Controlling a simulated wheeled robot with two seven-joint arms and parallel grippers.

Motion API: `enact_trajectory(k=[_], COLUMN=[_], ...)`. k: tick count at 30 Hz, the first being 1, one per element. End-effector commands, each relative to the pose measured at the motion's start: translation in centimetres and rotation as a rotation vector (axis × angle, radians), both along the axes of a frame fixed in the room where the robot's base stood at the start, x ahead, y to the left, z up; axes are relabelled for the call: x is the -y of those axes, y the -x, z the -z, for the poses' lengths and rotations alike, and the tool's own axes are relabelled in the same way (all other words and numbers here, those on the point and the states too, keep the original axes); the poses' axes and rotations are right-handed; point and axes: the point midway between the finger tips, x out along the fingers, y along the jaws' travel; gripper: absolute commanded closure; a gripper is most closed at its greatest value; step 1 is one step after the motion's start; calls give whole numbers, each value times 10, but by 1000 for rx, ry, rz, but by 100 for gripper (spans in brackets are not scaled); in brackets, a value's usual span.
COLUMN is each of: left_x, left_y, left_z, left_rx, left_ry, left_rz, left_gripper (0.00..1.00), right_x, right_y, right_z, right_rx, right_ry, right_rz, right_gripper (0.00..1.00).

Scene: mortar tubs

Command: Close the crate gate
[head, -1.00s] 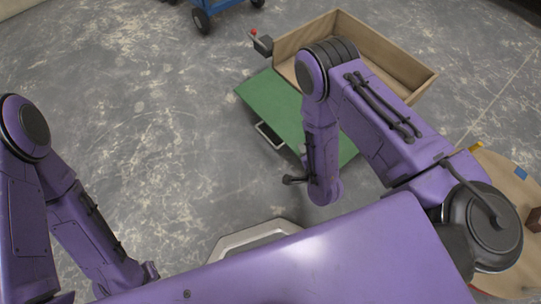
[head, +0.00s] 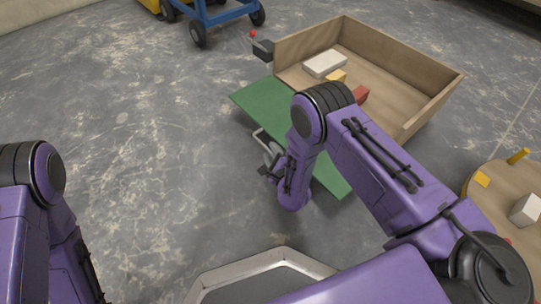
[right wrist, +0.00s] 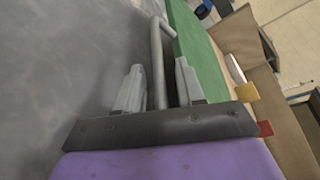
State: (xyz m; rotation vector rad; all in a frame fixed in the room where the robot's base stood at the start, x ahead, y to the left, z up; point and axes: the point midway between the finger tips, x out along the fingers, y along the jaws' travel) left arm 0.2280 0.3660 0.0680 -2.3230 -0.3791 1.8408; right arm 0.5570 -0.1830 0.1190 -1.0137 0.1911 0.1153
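The wooden crate (head: 400,75) stands at the upper right of the head view with its near-left side open. Its green gate (head: 258,105) is folded down and slants away from the crate; it also shows in the right wrist view (right wrist: 197,48). A grey bar handle (head: 259,137) sticks out from the gate's outer edge. My right gripper (head: 268,170) is at this handle. In the right wrist view its fingers (right wrist: 159,72) are apart, with the handle bar (right wrist: 157,45) between them and gaps showing on both sides. My left arm is at the lower left, its gripper out of sight.
A white block (head: 325,63), a yellow block (head: 337,76) and a red block (head: 361,95) lie in the crate. A black box with a red knob (head: 262,47) sits at its far-left corner. A round table (head: 487,200) is at right, a blue cart (head: 225,14) behind.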

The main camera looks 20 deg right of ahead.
Motion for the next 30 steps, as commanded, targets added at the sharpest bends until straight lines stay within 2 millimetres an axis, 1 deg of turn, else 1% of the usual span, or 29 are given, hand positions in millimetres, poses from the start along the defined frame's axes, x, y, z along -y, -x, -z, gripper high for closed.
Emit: enact_trajectory(k=[1, 4, 11, 12, 14, 15, 16, 23, 27, 30], left_x=[0, -1, -1, -1, -1, -1, -1, -2, -6, 4], left_y=[-5, -10, -12, -12, -12, -12, -11, -10, -2, 12], left_z=[6, 6, 4, 4, 4, 4, 5, 3, -4, -15], left_rx=[25, 57, 68, 67, 67, 67, 67, 57, 7, -69], left_ry=[-4, -9, -10, -10, -10, -10, -10, -11, -16, 21], left_rz=[-8, -17, -22, -22, -22, -22, -22, -15, 23, 6], left_gripper=[62, 62, 62, 62, 62, 62, 62, 62, 62, 62], right_x=[0, 0, 0, 0, 0, 0, 0, -1, -6, -12], right_y=[-7, -13, -15, -15, -15, -15, -15, -14, -16, -19], right_z=[4, 4, 3, 3, 3, 3, 3, 1, -10, -24], right_rx=[2, -1, -1, -1, -1, -1, -1, -3, -13, -25], right_ry=[0, 1, 1, 1, 1, 1, 1, -5, -33, -70], right_rz=[0, 1, 0, 0, 0, 0, 0, -1, -9, -20], right_gripper=[62, 62, 62, 65, 85, 98, 100, 100, 100, 100])
